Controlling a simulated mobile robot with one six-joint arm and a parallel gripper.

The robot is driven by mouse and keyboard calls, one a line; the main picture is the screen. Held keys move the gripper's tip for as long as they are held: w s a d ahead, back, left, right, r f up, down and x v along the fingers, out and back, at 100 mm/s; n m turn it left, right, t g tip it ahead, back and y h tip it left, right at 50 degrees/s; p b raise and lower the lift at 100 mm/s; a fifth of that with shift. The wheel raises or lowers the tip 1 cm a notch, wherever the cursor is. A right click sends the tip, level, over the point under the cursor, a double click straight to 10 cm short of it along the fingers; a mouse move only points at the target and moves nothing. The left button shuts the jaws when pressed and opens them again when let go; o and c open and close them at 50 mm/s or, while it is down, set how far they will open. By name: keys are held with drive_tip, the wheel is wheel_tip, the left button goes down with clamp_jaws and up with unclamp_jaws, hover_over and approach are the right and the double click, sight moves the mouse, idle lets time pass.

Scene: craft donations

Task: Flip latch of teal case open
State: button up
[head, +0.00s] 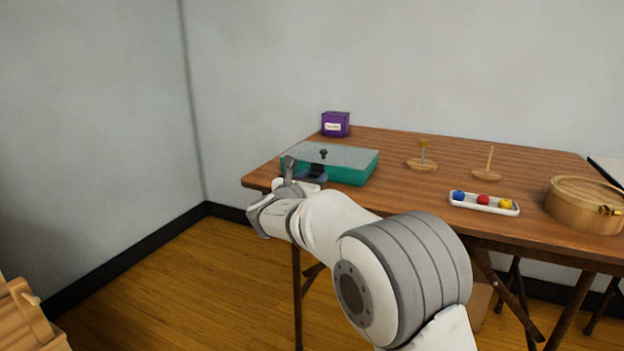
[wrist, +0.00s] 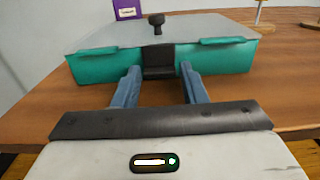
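The teal case (head: 350,173) stands shut at the left end of the wooden table, with a grey lid (head: 345,155) and a dark knob (head: 323,154) on top. In the wrist view the case (wrist: 225,57) fills the upper part. Its black latch (wrist: 159,61) lies flat against the middle of the front face. My gripper (wrist: 160,75) is open, with its two blue fingers apart, one on each side of the latch. Nothing shows held between them. Whether the fingertips touch the case, I cannot tell. In the head view my wrist hides part of the case's front.
A purple box (head: 335,124) stands behind the case on the table (head: 400,147). To the right are two wooden stands (head: 421,165) (head: 487,176), a white tray (head: 470,204) with coloured balls, and a round wooden box (head: 583,208).

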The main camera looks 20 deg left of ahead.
drive_tip(key=c, duration=0.6)
drive_tip(key=shift+r+p, duration=0.15)
drive_tip(key=shift+p, duration=0.25)
